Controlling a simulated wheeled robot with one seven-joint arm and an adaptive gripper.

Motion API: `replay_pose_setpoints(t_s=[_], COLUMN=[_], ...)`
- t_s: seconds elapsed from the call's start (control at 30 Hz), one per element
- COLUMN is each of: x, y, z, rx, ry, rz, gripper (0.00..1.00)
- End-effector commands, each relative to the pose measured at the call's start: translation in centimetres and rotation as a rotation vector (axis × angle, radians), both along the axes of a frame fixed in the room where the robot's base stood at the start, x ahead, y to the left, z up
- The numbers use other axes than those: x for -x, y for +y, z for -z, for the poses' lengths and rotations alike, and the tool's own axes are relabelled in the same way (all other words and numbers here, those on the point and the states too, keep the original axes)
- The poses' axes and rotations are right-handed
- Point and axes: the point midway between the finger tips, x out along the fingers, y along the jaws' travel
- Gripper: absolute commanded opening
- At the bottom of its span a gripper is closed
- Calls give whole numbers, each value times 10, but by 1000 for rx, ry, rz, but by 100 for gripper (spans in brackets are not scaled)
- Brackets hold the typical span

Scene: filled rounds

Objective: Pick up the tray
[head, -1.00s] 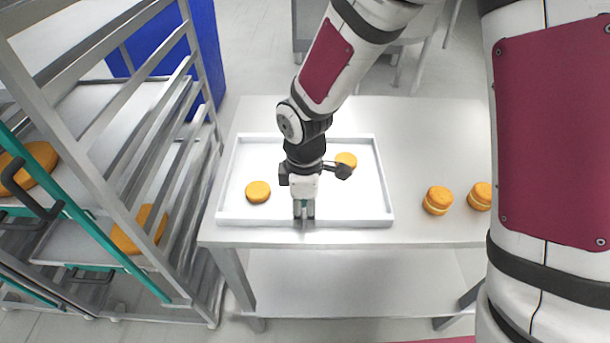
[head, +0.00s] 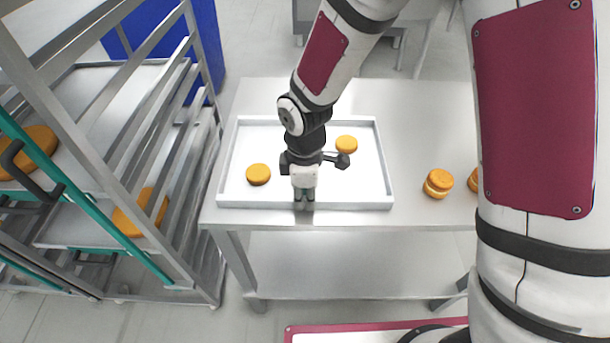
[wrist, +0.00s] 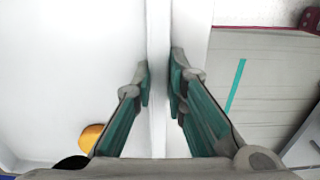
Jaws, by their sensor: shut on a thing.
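The white tray (head: 345,205) is a shallow rectangle with a low rim, and it shows over the left part of the metal table. Two orange rounds lie in it, one at the left (head: 258,174) and one toward the back right (head: 346,144). My gripper (head: 304,203) points down at the near rim, around its middle. In the wrist view the fingers (wrist: 159,85) stand on either side of the tray's white wall (wrist: 158,25), shut on it. I cannot tell whether the tray is clear of the table. My arm hides part of the tray's inside.
Filled rounds (head: 437,184) stand on the table (head: 430,120) to the right, partly behind my arm. A metal rack (head: 190,240) with trays and large orange rounds (head: 140,212) stands close at the left. A blue block (head: 205,45) is behind it.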

Motion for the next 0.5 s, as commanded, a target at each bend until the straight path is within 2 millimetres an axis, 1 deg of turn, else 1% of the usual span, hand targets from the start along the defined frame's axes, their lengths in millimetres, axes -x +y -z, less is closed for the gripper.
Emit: replay_pose_setpoints(t_s=[0.27,0.5], x=[-1,-1], y=[0,0], z=[-13,-33], rx=[-1,-1], ry=[-3,-4], rz=[0,2], gripper=[0,0])
